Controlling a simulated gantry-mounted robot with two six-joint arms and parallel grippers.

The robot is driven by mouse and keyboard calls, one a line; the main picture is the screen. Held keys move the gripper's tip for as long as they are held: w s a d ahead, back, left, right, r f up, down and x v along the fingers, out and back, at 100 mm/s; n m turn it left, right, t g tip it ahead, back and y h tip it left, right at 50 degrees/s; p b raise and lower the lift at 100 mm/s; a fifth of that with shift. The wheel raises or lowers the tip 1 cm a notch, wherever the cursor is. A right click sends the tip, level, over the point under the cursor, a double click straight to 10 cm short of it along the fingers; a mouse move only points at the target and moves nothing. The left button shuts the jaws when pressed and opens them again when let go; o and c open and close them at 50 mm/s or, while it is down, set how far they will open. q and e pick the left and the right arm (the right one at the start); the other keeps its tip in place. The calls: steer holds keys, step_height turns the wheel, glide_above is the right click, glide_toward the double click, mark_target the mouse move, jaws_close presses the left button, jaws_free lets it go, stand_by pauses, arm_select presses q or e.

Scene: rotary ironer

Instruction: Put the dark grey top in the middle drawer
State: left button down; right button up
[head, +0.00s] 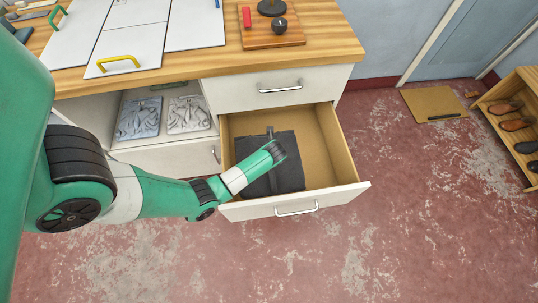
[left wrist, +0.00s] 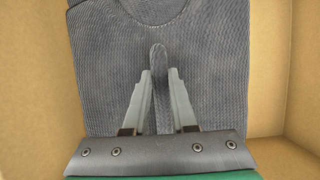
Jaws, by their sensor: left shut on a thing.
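The dark grey top (head: 284,180) lies folded flat inside the open middle drawer (head: 332,143), towards its left side. My left gripper (head: 269,131) reaches down over the top, and the arm hides part of the cloth. In the left wrist view the top (left wrist: 95,60) fills the middle, with a stitched neckline at the upper edge. There the left gripper (left wrist: 159,75) is shut on a raised fold of the cloth between its two fingers. My right gripper is not in view.
A closed upper drawer (head: 285,88) sits above the open one. Folded clothes (head: 188,115) lie on the shelf to the left. The wooden worktop (head: 330,45) is above, with white panels (head: 128,45) and a board (head: 262,38) on it. A shoe rack (head: 510,110) stands at the right.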

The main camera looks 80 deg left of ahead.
arm_select(q)
steer(key=shift+f, duration=0.55)
steer(key=c, duration=0.7)
jaws_free()
steer(key=shift+r, duration=0.45)
steer(key=p+v, duration=0.6)
steer(key=v, duration=0.6)
steer(key=shift+r, duration=0.15)
